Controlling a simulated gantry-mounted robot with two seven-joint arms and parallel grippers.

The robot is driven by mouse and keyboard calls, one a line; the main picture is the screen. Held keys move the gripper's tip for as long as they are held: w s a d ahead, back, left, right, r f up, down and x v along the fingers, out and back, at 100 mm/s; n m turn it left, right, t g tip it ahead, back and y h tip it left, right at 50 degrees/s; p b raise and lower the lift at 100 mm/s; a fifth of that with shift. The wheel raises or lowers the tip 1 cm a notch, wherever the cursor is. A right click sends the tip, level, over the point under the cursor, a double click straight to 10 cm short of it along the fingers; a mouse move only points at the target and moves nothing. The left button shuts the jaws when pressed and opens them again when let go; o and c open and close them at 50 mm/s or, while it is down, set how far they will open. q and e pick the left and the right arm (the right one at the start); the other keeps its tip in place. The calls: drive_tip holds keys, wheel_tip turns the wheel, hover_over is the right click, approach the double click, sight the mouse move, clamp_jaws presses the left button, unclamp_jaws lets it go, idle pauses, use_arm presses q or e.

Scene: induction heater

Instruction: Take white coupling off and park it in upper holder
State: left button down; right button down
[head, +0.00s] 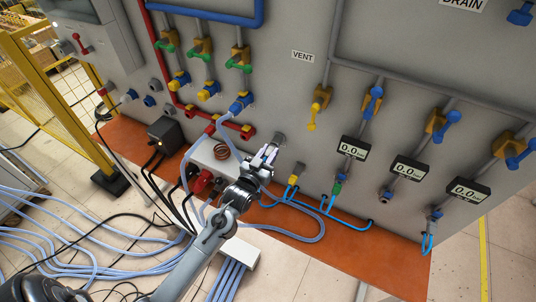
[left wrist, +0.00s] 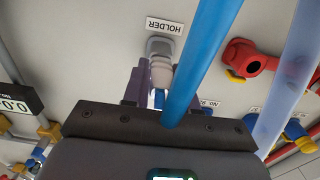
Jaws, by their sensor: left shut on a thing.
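My left gripper (head: 267,154) is at the grey panel in the head view, beside the small grey holder (head: 280,138). In the left wrist view, its two fingers (left wrist: 158,88) are shut around a whitish-grey coupling (left wrist: 161,73). The coupling lines up with the holder (left wrist: 160,47) under an upside-down HOLDER label (left wrist: 165,25). They look in contact, but I cannot tell whether the coupling is fully seated. A bit of blue shows between the fingers, and the coupling's rear end is hidden by the gripper. My right gripper is not in view.
A blue hose (left wrist: 202,55) crosses close in front of the left gripper. A red port (left wrist: 245,62) is beside the holder in the wrist view.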

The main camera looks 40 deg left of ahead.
use_arm(q)
drive_tip(key=shift+w, duration=0.25)
drive_tip(key=c, duration=0.8)
unclamp_jaws()
drive_tip(key=s+d+f+m+g+h, duration=0.1)
drive_tip(key=s+d+f+g, duration=0.3)
drive_tip(key=s, duration=0.7)
drive_tip(key=s+d+f+m+g+h, duration=0.2)
drive_tip(key=s+d+g, duration=0.3)
drive_tip(key=s, duration=0.5)
drive_tip(key=s+d+f+m+g+h, duration=0.1)
drive_tip(key=s+d+f+g, duration=0.35)
drive_tip(key=s, duration=0.65)
wheel_tip(320, 180, up, 21)
drive_tip(key=p, duration=1.9)
drive_tip(key=shift+d+r+p, duration=0.15)
drive_tip(key=shift+d+p, duration=0.15)
drive_tip(key=shift+p, duration=0.05)
